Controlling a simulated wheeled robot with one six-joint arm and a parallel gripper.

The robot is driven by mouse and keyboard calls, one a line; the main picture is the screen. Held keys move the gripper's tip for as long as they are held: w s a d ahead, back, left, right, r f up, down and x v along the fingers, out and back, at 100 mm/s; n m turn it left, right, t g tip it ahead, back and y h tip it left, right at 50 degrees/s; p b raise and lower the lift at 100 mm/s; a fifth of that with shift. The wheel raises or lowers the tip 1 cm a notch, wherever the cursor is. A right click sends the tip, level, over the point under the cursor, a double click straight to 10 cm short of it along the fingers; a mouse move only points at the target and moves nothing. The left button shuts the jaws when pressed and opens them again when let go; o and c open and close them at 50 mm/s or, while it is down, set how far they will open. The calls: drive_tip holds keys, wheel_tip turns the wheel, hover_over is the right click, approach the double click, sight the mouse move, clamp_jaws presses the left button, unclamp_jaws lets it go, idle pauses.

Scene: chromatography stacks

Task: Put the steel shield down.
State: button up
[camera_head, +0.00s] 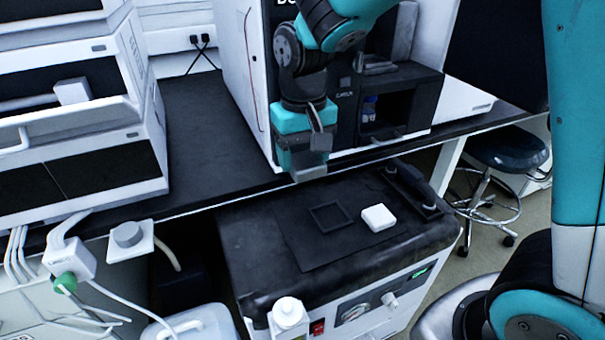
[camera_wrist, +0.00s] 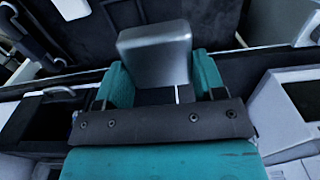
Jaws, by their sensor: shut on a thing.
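The steel shield (camera_wrist: 156,52) is a smooth grey metal piece with a rounded edge. In the wrist view it sits between the two teal fingers of my gripper (camera_wrist: 160,88), which is shut on it. In the head view my gripper (camera_head: 303,150) points down in front of the tall instrument, and the shield's grey lower end (camera_head: 309,173) shows just below the fingers. The shield is held in the air near the bench's front edge; the fingers hide most of it in the head view.
A low cart (camera_head: 244,262) stands below, with a dark mat (camera_head: 310,255), a square dark frame (camera_head: 331,218) and a white block (camera_head: 378,218) on top. The instrument (camera_head: 250,95) has an open dark bay (camera_head: 395,112). Left of it the bench top (camera_head: 208,135) is clear. A stool (camera_head: 510,150) stands right.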

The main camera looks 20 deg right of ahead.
drive_tip(key=shift+r, duration=0.65)
drive_tip(key=shift+w+d, duration=0.1)
drive_tip(key=d+f+p, duration=0.3)
drive_tip(key=f+p, duration=0.1)
drive_tip(key=s+d+f+p, duration=0.1)
drive_tip(key=d+f+p, duration=0.2)
drive_tip(key=f+p, duration=0.1)
drive_tip(key=d+f+p, duration=0.3)
drive_tip(key=d+f, duration=0.1)
drive_tip(key=f, duration=0.1)
drive_tip(key=shift+s+f+p, duration=0.2)
drive_tip(key=shift+f+p, duration=0.05)
drive_tip(key=shift+p, duration=0.15)
